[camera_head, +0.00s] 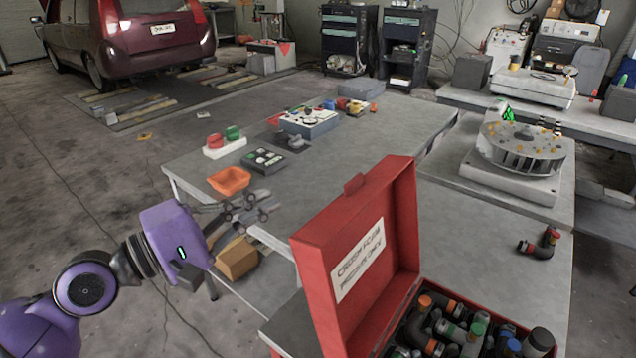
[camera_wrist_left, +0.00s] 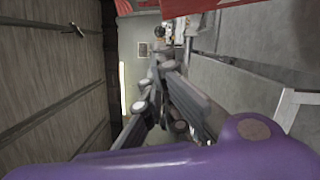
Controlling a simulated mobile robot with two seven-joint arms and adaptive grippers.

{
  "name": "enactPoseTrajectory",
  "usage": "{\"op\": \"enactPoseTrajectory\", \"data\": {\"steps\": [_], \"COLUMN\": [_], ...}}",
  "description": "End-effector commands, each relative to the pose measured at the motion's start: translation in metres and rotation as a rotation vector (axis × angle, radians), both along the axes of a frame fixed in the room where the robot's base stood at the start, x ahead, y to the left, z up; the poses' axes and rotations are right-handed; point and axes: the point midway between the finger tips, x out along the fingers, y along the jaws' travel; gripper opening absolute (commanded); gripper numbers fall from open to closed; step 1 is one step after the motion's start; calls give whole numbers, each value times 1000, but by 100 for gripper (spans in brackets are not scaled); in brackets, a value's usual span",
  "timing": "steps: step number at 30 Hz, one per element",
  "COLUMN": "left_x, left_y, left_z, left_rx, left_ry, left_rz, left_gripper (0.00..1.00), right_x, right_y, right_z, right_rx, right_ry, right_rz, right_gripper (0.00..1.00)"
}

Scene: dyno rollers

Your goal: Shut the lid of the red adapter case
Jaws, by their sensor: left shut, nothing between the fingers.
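The red adapter case (camera_head: 408,318) stands at the front right in the head view. Its lid (camera_head: 372,222) is raised, open and tilted, with a white label on its face. Dark adapters with orange, green and blue caps fill the case. My left gripper (camera_head: 272,203) is to the left of the lid, apart from it, over the edge of the grey table. It is shut and empty. The left wrist view shows its dark fingers (camera_wrist_left: 172,110), and a red surface at the top that may be the lid. My right gripper is not in view.
The grey table (camera_head: 340,165) holds an orange tray (camera_head: 229,180), a dark box (camera_head: 264,160) and a control unit (camera_head: 309,121). A cardboard box (camera_head: 237,258) sits below my left gripper. A round turntable (camera_head: 521,146) and a loose black elbow fitting (camera_head: 540,244) are at right.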

Motion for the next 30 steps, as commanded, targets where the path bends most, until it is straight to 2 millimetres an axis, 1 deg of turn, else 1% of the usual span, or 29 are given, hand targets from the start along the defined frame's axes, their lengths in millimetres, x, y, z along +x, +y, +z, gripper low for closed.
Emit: {"op": "enactPoseTrajectory", "data": {"steps": [1,5,12,13,16,20,23,30], "left_x": [6,23,56,56,44,36,34,33], "left_y": [-7,-27,-66,-71,-82,-92,-96,-97], "left_z": [8,12,12,13,19,19,17,15], "left_rx": [-2,-2,-1,0,0,2,4,4], "left_ry": [-9,-12,-8,-8,-9,-8,-6,-3], "left_rz": [-1,0,1,0,0,1,3,2], "left_gripper": [0,0,0,0,0,0,0,0], "right_x": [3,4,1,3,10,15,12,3], "right_y": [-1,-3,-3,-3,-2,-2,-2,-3], "right_z": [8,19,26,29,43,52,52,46], "right_rx": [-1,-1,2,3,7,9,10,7], "right_ry": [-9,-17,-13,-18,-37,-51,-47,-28], "right_rz": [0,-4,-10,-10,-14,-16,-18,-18], "right_gripper": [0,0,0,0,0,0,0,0]}}
